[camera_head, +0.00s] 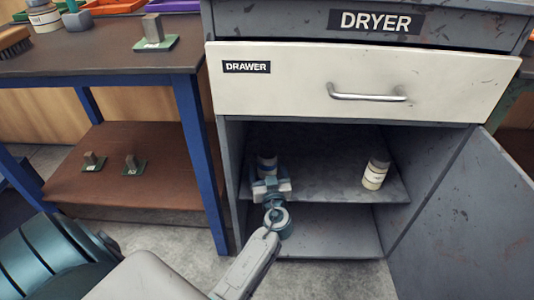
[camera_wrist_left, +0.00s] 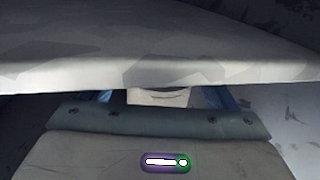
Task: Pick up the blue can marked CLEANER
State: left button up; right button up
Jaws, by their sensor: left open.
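A small can (camera_head: 267,161) with a dark top and a bluish body stands on the upper shelf inside the cabinet, left of centre in the head view. Its lower part is hidden behind my left gripper, and no marking on it can be read. My left gripper (camera_head: 268,180) is open, in front of the can at shelf height. I cannot tell whether the can is between its fingers. In the left wrist view, a grey surface hides most of the fingers; a pale block (camera_wrist_left: 158,97) shows between two blue strips.
The drawer (camera_head: 290,85) above is a low overhang. The cabinet door (camera_head: 465,215) is open at right. A blue-legged table (camera_head: 200,150) stands at left.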

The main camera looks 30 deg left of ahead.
pick_arm(q)
jog(key=shift+w+a, duration=0.1)
jog(key=shift+w, duration=0.1)
jog(key=shift+r, duration=0.1)
jog(key=shift+c, duration=0.2)
jog(key=c, duration=1.1)
jog(key=shift+c, duration=0.9)
jog(key=shift+r, duration=0.1)
